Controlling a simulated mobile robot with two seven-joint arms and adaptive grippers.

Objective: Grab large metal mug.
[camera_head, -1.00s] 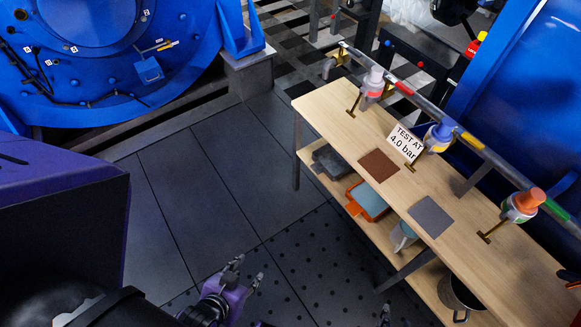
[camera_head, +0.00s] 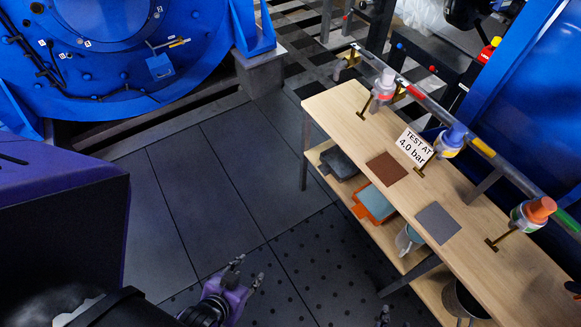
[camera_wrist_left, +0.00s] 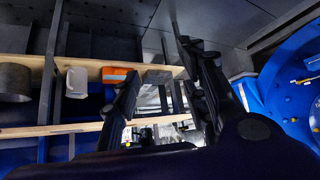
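The large metal mug (camera_head: 459,302) is a grey, open-topped vessel on the lower shelf of the wooden bench, near the bottom right of the head view. The bench top partly hides it. A grey metal cylinder that looks like the same mug (camera_wrist_left: 14,84) shows at the left edge of the left wrist view. My left gripper (camera_head: 247,271) is open and empty over the floor, well left of the bench. Its spread fingers also show in the wrist view (camera_wrist_left: 158,60). Only a small tip of what seems to be my right gripper (camera_head: 385,314) shows at the bottom edge.
The wooden bench (camera_head: 345,112) carries valves, a sign (camera_head: 412,148) and two mats on top. Its lower shelf (camera_head: 415,257) holds a dark bin (camera_head: 340,163), an orange-and-blue bin (camera_head: 374,203) and a whitish container (camera_head: 408,239). Bench legs stand in front. The floor left is clear.

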